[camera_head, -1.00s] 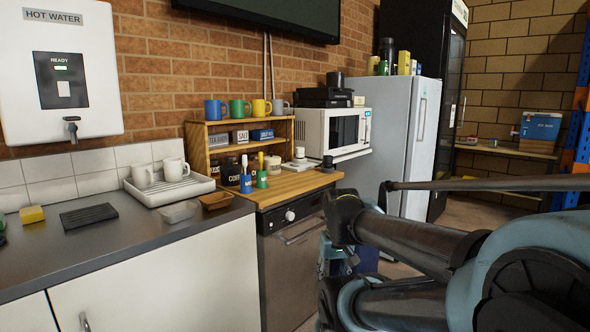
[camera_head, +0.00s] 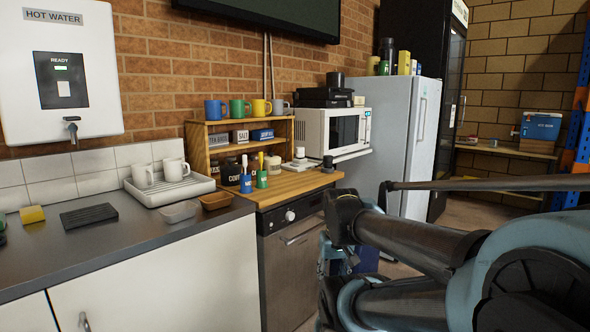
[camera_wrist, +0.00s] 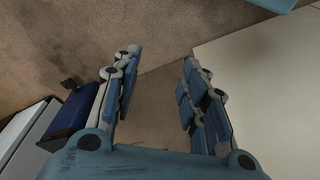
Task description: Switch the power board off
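I cannot make out a power board for certain in either view. A small white item (camera_head: 300,156) lies on the wooden worktop (camera_head: 290,184) beside the microwave, too small to identify. My gripper (camera_wrist: 160,62) shows in the wrist view with its two blue-padded fingers apart and nothing between them. It points down towards brown floor. In the head view my arm fills the lower right, in front of the dishwasher's right side and the fridge, and my gripper is mostly hidden behind it.
A steel counter (camera_head: 120,235) with a mug tray (camera_head: 190,193) runs along the left. A wooden shelf (camera_head: 197,160) with mugs, a microwave (camera_head: 335,130) and a fridge (camera_head: 405,140) stand along the wall. A pale panel (camera_wrist: 275,90) is close right of my gripper.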

